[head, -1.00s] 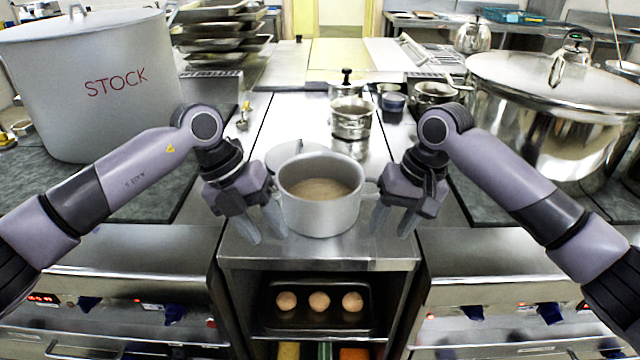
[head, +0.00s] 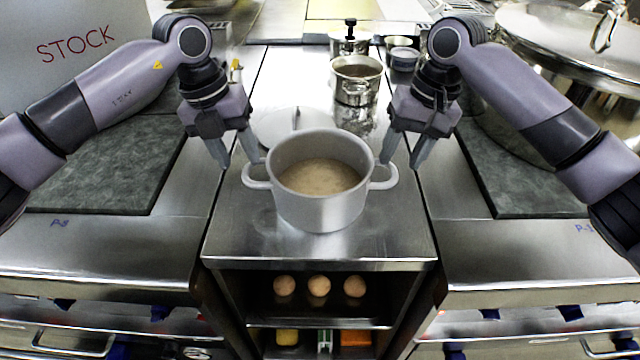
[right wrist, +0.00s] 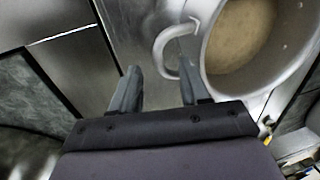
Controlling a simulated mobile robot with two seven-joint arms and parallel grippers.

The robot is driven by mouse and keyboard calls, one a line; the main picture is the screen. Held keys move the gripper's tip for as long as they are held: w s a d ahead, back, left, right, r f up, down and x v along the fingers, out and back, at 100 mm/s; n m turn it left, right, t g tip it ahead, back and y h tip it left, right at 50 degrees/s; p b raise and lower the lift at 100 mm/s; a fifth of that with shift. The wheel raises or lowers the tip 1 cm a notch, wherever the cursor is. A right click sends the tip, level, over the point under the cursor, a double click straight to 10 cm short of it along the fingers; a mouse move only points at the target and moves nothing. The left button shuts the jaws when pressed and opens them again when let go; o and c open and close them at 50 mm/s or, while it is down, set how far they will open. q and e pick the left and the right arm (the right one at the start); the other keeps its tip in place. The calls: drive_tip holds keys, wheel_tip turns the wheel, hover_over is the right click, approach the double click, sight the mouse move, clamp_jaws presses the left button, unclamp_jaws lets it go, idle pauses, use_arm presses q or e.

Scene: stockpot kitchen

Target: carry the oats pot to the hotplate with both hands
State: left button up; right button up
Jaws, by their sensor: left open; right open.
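The oats pot (head: 318,212) is light grey, with a loop handle on each side and pale brown oats inside. It stands upright on the steel counter in the middle of the head view. My left gripper (head: 238,160) is open and empty, just behind the pot's left handle (head: 256,178). My right gripper (head: 402,160) is open and empty, just behind the right handle (head: 384,178). In the right wrist view the handle (right wrist: 166,48) lies beyond the open fingers (right wrist: 160,88), nearer the right finger. Dark flat plates lie left (head: 110,185) and right (head: 540,185); which is the hotplate is unclear.
A large grey stockpot (head: 60,75) stands at the left and a big steel pot (head: 500,110) at the right. A lid (head: 275,127) and a small steel pot (head: 356,85) are behind the oats pot. Round brown items (head: 319,286) sit on a shelf below.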

sight(247, 170)
use_arm(q)
drive_tip(key=shift+d+f, duration=0.2)
drive_tip(key=shift+f, duration=0.95)
drive_tip(key=shift+d+f, duration=0.25)
drive_tip(key=shift+f, duration=0.85)
drive_tip(key=shift+d+f, duration=0.2)
drive_tip(key=shift+f, duration=0.95)
use_arm(e)
drive_tip(key=shift+a+f, duration=0.25)
drive_tip(key=shift+f, duration=0.9)
drive_tip(key=shift+a+f, duration=0.2)
drive_tip(key=shift+f, duration=0.95)
drive_tip(key=shift+a+f, duration=0.25)
drive_tip(key=shift+f, duration=0.9)
use_arm(q)
clamp_jaws()
use_arm(e)
clamp_jaws()
use_arm(q)
drive_tip(key=shift+d+r, duration=0.1)
drive_tip(key=shift+r, duration=0.1)
use_arm(e)
drive_tip(key=shift+w+r, duration=0.15)
drive_tip(key=shift+r, duration=0.05)
